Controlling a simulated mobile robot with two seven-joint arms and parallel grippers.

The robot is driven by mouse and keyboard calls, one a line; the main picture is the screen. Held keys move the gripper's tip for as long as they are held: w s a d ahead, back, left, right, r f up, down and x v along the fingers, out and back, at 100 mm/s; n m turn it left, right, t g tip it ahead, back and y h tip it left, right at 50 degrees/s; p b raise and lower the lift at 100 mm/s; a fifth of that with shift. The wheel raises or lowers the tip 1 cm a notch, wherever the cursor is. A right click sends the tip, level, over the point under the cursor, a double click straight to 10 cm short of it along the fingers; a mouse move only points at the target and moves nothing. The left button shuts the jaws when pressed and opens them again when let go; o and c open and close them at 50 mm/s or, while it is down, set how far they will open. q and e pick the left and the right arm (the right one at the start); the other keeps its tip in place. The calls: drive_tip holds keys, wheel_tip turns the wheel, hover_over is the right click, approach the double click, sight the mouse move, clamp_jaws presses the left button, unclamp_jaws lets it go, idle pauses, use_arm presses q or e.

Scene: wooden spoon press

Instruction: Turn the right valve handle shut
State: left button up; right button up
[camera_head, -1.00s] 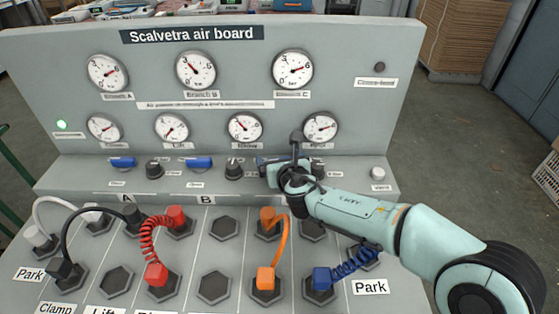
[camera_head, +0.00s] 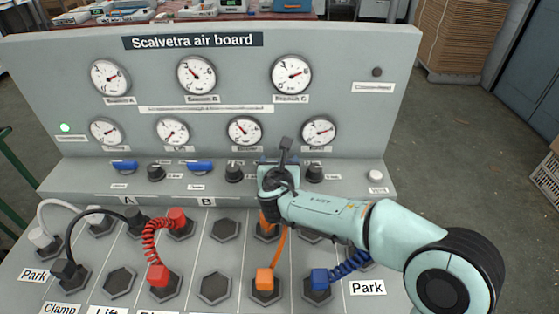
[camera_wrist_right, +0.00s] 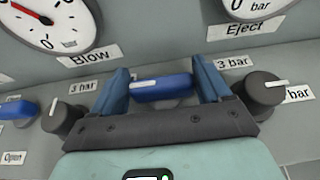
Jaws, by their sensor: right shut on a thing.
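The right valve handle (camera_wrist_right: 162,87) is a blue bar with a white line, lying nearly level between the Blow and Eject gauges in the right wrist view. My right gripper (camera_wrist_right: 163,86) has one blue finger at each end of it and is shut on it. In the head view my right gripper (camera_head: 277,163) reaches the panel's valve row and mostly hides this handle. Two other blue valve handles show at left (camera_head: 124,167) and middle (camera_head: 200,166). My left gripper is not in view.
Dark knobs stand close on both sides of the gripper, left (camera_wrist_right: 63,118) and right (camera_wrist_right: 262,89). Below my right arm are an orange hose (camera_head: 279,250) and a blue coiled hose (camera_head: 350,263). A red coiled hose (camera_head: 150,243) is further left.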

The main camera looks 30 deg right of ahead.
drive_tip(key=o, duration=1)
drive_tip(key=shift+c, duration=0.2)
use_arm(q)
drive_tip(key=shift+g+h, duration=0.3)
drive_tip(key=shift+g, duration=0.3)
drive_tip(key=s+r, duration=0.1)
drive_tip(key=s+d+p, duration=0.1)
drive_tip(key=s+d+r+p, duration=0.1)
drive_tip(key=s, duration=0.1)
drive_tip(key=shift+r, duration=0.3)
use_arm(e)
drive_tip(key=v, duration=1.3)
drive_tip(key=shift+s, duration=0.2)
drive_tip(key=shift+a, duration=0.15)
